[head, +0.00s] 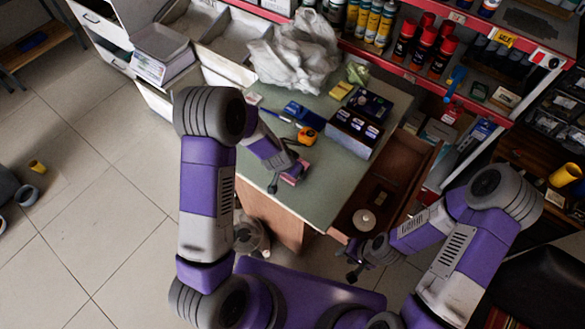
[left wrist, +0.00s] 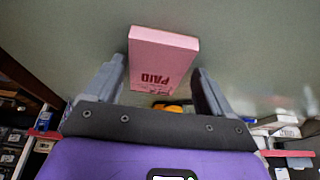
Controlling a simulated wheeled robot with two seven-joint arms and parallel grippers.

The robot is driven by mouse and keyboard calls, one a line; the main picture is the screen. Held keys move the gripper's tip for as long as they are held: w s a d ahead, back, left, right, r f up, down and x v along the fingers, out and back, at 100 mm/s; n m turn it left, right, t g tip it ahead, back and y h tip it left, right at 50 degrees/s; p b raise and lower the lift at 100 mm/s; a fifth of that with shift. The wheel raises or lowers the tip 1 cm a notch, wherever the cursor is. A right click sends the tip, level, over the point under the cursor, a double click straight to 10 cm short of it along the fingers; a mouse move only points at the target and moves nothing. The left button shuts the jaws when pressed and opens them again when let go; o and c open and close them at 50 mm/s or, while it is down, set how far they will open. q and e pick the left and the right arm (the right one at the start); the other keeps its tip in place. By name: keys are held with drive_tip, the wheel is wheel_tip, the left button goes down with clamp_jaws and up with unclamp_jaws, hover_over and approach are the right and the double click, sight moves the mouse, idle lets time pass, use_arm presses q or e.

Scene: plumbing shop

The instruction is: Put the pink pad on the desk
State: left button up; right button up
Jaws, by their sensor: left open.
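The pink pad (left wrist: 162,58), marked "PAID", shows between the open fingers of my left gripper in the left wrist view, with a gap on each side. In the head view the pad (head: 295,173) appears to lie on the green top of the desk (head: 325,198), partly hidden by my left gripper (head: 286,170). My right gripper (head: 349,262) is low, by the open drawer at the desk's right side; its fingers look apart, with nothing between them.
An orange tape measure (head: 307,136), a dark box (head: 354,132) and a blue item (head: 304,114) stand behind the pad. A plastic bag (head: 296,55) lies at the back. The open drawer (head: 385,180) holds a white roll (head: 364,220). The desk's front is clear.

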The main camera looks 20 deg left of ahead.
use_arm(q)
drive_tip(key=shift+s+d, duration=0.1)
drive_tip(key=shift+d, duration=0.2)
drive_tip(key=shift+r+p, duration=0.3)
drive_tip(key=shift+r, duration=0.05)
drive_tip(key=p+v, duration=0.4)
drive_tip(key=v, duration=0.7)
drive_tip(key=s+d+f+n+g+h, duration=0.1)
drive_tip(key=s+d+f+n+g, duration=0.1)
drive_tip(key=s+f, duration=0.5)
drive_tip(key=s+d+f+n+g+h, duration=0.1)
drive_tip(key=s+d+f+n, duration=0.2)
drive_tip(key=s+f, duration=0.4)
drive_tip(key=s+n, duration=0.1)
drive_tip(key=s, duration=0.1)
drive_tip(key=shift+s+d+n+g+h, duration=0.3)
drive_tip(key=shift+n+g+h, duration=0.1)
